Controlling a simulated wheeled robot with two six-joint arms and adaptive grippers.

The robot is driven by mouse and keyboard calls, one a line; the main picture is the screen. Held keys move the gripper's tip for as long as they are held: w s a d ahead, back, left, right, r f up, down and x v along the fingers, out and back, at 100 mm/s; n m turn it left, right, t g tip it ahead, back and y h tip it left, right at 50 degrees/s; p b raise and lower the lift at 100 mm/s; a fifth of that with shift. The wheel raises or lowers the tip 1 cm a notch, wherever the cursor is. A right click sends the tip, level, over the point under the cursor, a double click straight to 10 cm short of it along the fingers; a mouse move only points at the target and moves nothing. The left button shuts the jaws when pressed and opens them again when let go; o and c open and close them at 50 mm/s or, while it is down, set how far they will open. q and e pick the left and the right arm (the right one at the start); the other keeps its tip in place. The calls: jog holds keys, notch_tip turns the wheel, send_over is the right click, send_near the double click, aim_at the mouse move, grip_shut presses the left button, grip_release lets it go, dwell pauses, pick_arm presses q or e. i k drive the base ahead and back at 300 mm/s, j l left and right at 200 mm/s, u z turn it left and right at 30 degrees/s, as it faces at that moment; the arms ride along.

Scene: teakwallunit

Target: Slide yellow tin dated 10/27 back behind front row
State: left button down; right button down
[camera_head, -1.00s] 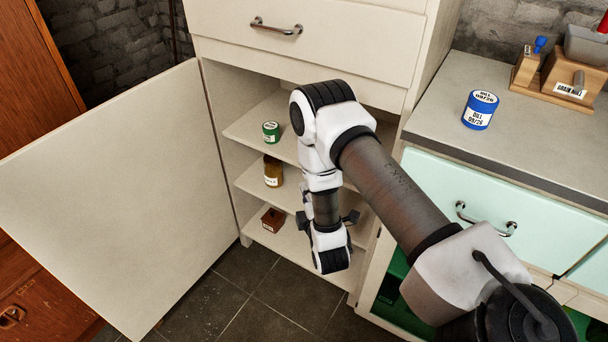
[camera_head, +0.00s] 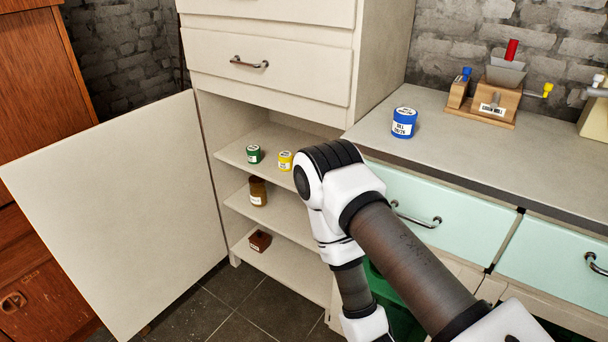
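A small yellow tin (camera_head: 285,161) stands on the top shelf (camera_head: 262,140) of the open cabinet, just left of my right arm's elbow. Its date is too small to read. A green tin (camera_head: 254,154) stands to its left on the same shelf. My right arm crosses the view from the lower right and hides the right part of the shelves. Its gripper is below the picture's edge. My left gripper is not in view.
A brown jar (camera_head: 258,191) stands on the middle shelf and a small brown box (camera_head: 260,241) on the bottom one. The cabinet door (camera_head: 120,215) stands wide open at left. A blue tin (camera_head: 404,122) and a grain mill (camera_head: 492,100) are on the counter (camera_head: 450,145).

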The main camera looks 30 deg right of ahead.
aim_at(285, 158)
jog(key=i+z, duration=0.1)
jog(key=z, duration=0.3)
jog(key=j+z, duration=0.15)
jog(key=z, duration=0.3)
jog(key=i+j+z, duration=0.1)
jog(key=z, duration=0.3)
jog(key=j+z, duration=0.1)
jog(key=z, duration=0.3)
jog(key=j+z, duration=0.15)
jog(key=z, duration=0.3)
jog(key=j+z, duration=0.15)
jog(key=z, duration=0.25)
jog(key=i+j, duration=0.05)
